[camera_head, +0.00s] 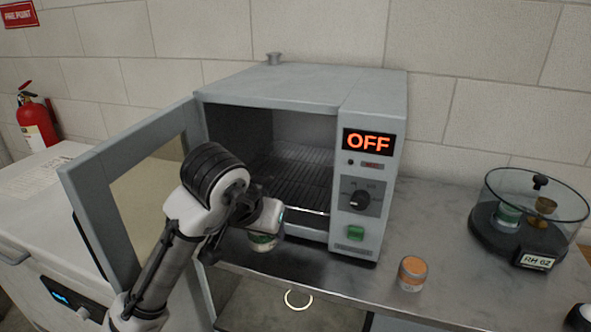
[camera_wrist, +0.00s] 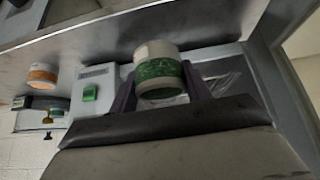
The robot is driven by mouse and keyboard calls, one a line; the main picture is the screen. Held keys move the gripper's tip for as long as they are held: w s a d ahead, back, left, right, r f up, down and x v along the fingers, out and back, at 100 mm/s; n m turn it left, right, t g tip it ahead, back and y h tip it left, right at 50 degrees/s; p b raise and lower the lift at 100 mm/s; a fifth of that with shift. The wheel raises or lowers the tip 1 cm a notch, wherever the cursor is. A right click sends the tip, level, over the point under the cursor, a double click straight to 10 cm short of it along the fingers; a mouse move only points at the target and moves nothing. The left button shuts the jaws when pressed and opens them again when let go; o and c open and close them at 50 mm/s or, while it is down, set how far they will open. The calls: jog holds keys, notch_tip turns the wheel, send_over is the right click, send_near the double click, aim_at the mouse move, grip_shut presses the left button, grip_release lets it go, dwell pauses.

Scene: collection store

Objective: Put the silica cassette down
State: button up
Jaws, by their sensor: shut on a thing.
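My gripper (camera_head: 262,222) is shut on a white cassette with a green band (camera_head: 264,241), in front of the open oven's lower front edge. In the wrist view the green-banded cassette (camera_wrist: 158,72) sits between the two dark fingers, its end facing the camera. It appears held above the grey bench (camera_head: 330,262); the exact gap below it cannot be told. A second, orange-banded cassette (camera_head: 412,273) stands on the bench right of the oven. It also shows in the wrist view (camera_wrist: 42,77).
The grey oven (camera_head: 372,110) reads OFF; its door (camera_head: 95,205) hangs open to the left and a wire rack (camera_head: 295,175) is inside. A round glass-covered dish (camera_head: 520,250) marked RH holds a green-banded jar and a brass cup at right.

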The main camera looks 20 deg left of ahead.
jog(key=w+p, duration=0.1)
jog(key=w, duration=1.2)
jog(key=shift+w+d+p, duration=0.15)
jog(key=shift+w+p, duration=0.15)
jog(key=shift+p, duration=0.1)
jog(key=w+p, duration=0.2)
jog(key=w, duration=0.3)
jog(key=shift+r, duration=0.15)
jog(key=shift+s+f, duration=0.15)
jog(key=shift+f, duration=0.05)
jog(key=shift+f, duration=0.2)
jog(key=o, duration=1)
jog(key=shift+b+v, duration=0.55)
jog(key=shift+v, duration=3.3)
